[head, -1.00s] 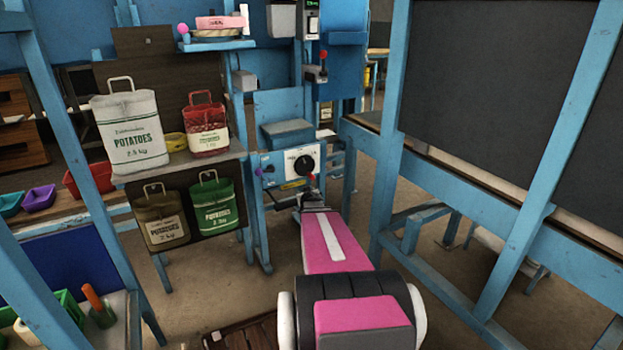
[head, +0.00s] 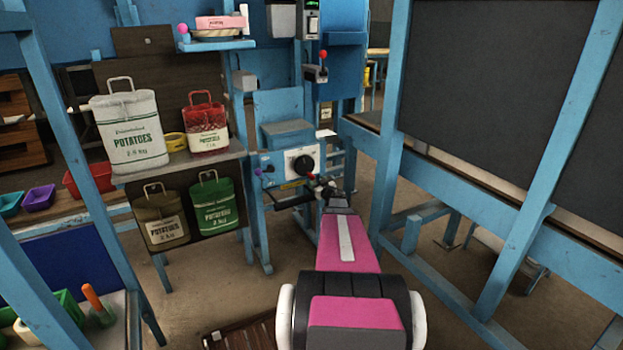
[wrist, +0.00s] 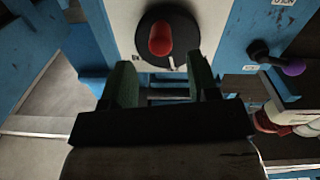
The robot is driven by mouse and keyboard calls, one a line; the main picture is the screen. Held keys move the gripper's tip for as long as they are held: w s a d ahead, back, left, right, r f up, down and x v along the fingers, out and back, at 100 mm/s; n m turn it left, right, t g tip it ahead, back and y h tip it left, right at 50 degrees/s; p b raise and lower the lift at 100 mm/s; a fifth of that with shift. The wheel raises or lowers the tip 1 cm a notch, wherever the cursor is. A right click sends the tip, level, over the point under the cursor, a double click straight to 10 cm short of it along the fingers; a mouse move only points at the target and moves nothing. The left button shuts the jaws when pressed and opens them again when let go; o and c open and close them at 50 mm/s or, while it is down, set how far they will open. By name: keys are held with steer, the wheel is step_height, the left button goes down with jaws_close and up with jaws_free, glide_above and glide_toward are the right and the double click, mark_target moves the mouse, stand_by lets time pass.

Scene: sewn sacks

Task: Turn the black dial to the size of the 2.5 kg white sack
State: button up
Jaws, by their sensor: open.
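The black dial (head: 303,164) sits on a white plate on the blue machine's front. In the wrist view the dark dial disc (wrist: 182,50) lies just beyond my fingertips, with a small pale mark at its near edge. A red knob (wrist: 160,40) stands in front of the disc and covers part of it. My gripper (wrist: 163,78) is open and empty, its two dark green fingers short of the dial. In the head view my gripper (head: 322,186) is at the dial's lower right. The white 2.5 kg potato sack (head: 131,130) stands upright on the shelf at left.
A purple-tipped lever (wrist: 290,68) sticks out beside the dial plate. A red sack (head: 206,126) stands by the white one. A brown sack (head: 161,215) and a green sack (head: 214,203) hang below. A blue frame (head: 540,190) closes off the right.

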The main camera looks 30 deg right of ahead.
mark_target(313, 178)
steer(key=w, duration=0.6)
steer(key=shift+w, duration=0.2)
steer(key=shift+a, duration=0.1)
steer(key=c, duration=0.9)
